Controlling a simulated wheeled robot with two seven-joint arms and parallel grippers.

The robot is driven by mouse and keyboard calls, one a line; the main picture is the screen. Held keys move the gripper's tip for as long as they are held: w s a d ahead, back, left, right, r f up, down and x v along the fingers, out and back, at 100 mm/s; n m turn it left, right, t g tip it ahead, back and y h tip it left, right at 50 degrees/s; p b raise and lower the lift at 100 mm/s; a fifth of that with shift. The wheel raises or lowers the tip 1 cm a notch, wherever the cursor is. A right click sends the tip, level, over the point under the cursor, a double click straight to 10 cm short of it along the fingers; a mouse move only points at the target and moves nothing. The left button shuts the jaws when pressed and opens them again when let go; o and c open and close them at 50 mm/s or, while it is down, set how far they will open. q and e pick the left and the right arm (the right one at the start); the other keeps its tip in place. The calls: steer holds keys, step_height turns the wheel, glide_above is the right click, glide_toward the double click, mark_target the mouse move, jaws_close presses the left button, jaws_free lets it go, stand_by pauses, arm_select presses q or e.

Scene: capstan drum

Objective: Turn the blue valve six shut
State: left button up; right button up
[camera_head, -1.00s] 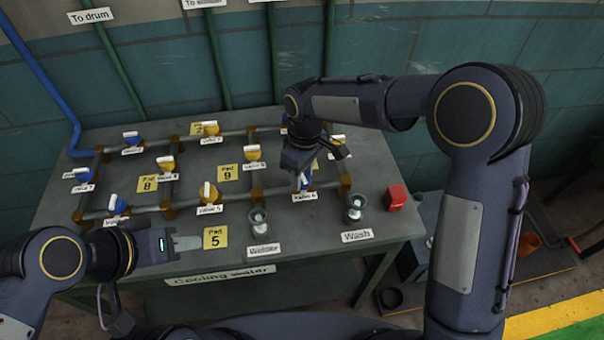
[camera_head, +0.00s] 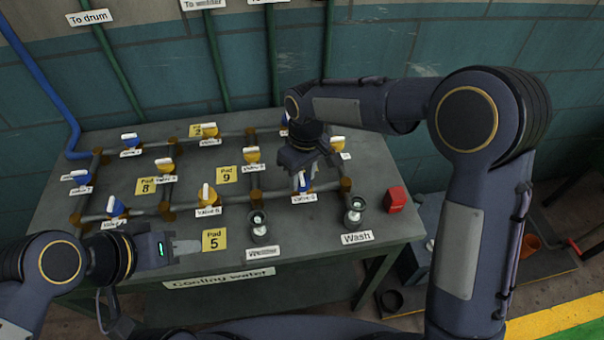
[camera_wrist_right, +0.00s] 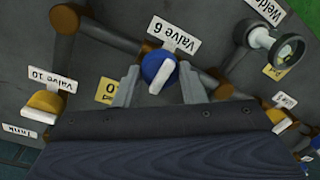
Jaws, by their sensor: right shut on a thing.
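The blue valve six (camera_wrist_right: 158,70) has a white lever on top and a "Valve 6" label beside it in the right wrist view. Its lever lies roughly across the grey pipe. It also shows in the head view (camera_head: 304,184), partly hidden under my right gripper. My right gripper (camera_wrist_right: 158,90) is shut on the valve, one finger on each side of it. In the head view this gripper (camera_head: 303,172) points down at the valve. My left gripper (camera_head: 187,247) hovers over the table's front left, left of the Pad 5 label, away from valve six; its finger opening is unclear.
The table (camera_head: 330,225) carries a pipe grid with several blue and yellow valves. A yellow valve 10 (camera_wrist_right: 45,103) is near my right gripper. A red block (camera_head: 396,198) sits at the right.

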mark_target(304, 178)
steer(key=o, duration=1)
steer(key=shift+r, duration=0.15)
steer(key=r, duration=0.7)
steer(key=shift+w+d+r, duration=0.2)
steer(key=shift+w+d, duration=0.05)
steer(key=shift+r, duration=0.1)
